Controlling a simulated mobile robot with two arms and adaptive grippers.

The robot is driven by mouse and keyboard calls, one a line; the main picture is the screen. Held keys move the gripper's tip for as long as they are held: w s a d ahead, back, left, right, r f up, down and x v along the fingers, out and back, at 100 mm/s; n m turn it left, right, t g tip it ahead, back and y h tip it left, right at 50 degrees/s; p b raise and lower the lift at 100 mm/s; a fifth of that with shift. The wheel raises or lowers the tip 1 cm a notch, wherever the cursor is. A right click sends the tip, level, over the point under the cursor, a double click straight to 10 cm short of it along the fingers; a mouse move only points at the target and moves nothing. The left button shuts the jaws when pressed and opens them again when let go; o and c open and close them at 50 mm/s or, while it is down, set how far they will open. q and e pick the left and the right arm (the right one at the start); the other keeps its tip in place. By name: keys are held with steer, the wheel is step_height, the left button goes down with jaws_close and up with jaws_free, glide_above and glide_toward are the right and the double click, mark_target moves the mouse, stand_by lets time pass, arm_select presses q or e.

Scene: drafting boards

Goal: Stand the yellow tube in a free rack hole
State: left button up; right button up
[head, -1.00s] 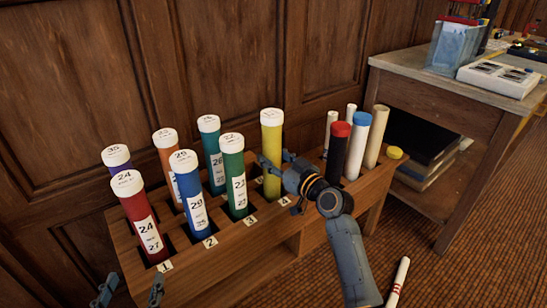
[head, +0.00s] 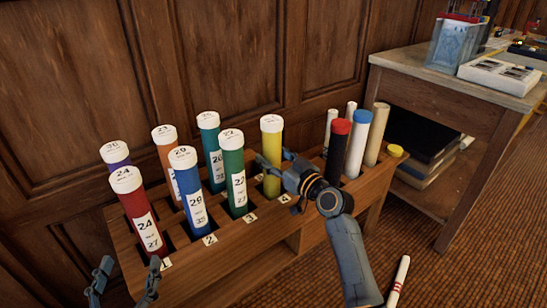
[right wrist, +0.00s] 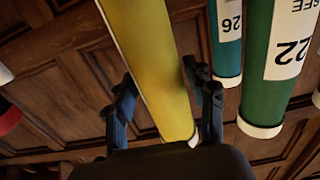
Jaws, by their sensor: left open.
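The yellow tube (head: 271,150), with a white cap, stands upright in the front row of the wooden rack (head: 235,270), by label 4; its lower end is hidden in the rack. My right gripper (head: 273,159) has its fingers either side of the tube. In the right wrist view the yellow tube (right wrist: 155,70) passes between the spread fingers (right wrist: 165,95), which do not look clamped on it. My left gripper (head: 127,282) is open and empty at the bottom left, before the rack's front left corner.
Red (head: 137,212), blue (head: 189,190) and green (head: 234,180) tubes fill the front row left of it; purple, orange and teal ones stand behind. Several thinner rolls (head: 356,145) stand at the right end. A white tube (head: 398,282) lies on the carpet. A desk (head: 440,100) is at right.

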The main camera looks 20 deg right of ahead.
steer(key=shift+o, duration=0.6)
steer(key=shift+s+d, duration=0.1)
steer(key=shift+s, duration=0.05)
steer(key=v, duration=1.1)
steer(key=shift+s, duration=0.3)
steer(key=shift+f, duration=0.1)
